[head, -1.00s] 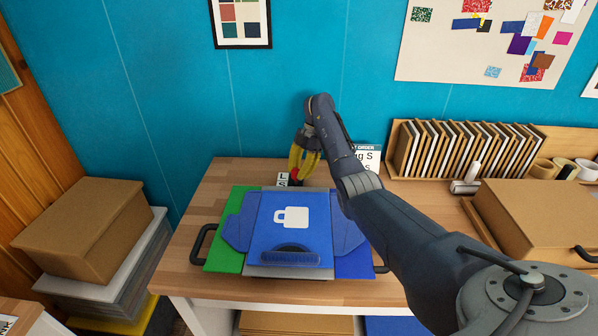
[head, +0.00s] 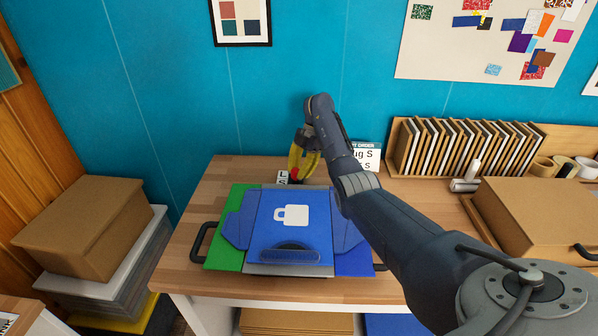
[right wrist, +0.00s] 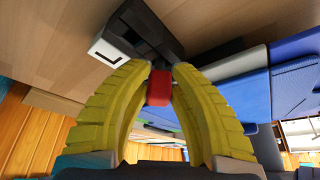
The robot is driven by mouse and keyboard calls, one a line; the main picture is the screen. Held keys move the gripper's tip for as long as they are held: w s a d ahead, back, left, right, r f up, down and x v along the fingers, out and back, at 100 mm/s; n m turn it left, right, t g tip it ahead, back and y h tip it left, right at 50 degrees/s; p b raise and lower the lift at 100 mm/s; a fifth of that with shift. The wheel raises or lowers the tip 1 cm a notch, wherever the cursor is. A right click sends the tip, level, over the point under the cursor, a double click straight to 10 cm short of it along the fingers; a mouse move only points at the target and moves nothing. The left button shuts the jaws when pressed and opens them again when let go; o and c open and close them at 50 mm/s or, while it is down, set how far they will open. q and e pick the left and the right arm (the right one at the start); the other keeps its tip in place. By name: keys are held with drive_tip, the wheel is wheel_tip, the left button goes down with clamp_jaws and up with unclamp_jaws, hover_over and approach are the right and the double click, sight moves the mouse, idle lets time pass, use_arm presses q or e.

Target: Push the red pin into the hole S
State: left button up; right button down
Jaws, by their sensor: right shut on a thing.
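My right gripper (head: 297,176), with yellow ribbed fingers, points down behind the blue folded sheet at the back of the table. It is shut on the red pin (right wrist: 158,88), which shows between the fingertips in the right wrist view. A bit of red also shows at the fingertips in the head view. A dark block (right wrist: 150,25) with a white label (right wrist: 108,47) lies just beyond the pin in the right wrist view. In the head view, small white labels with letters (head: 283,177) stand beside the fingertips. Hole S itself cannot be made out. My left gripper is not in view.
The blue sheet with a lock mark (head: 291,235) lies over a green sheet (head: 224,258) on the wooden table (head: 222,176). An order sign (head: 366,157) stands behind my right arm. A rack of boards (head: 465,150) and a cardboard box (head: 530,215) are at the right.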

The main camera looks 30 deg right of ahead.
drive_tip(key=shift+f, duration=1.15)
idle(2.7)
drive_tip(key=c, duration=1.1)
unclamp_jaws()
drive_tip(key=shift+c, duration=0.2)
drive_tip(key=shift+f, duration=0.1)
drive_tip(key=shift+c, duration=0.5)
drive_tip(key=o, duration=0.6)
drive_tip(key=shift+s, duration=0.1)
drive_tip(key=shift+c, duration=0.2)
drive_tip(key=v, duration=0.7)
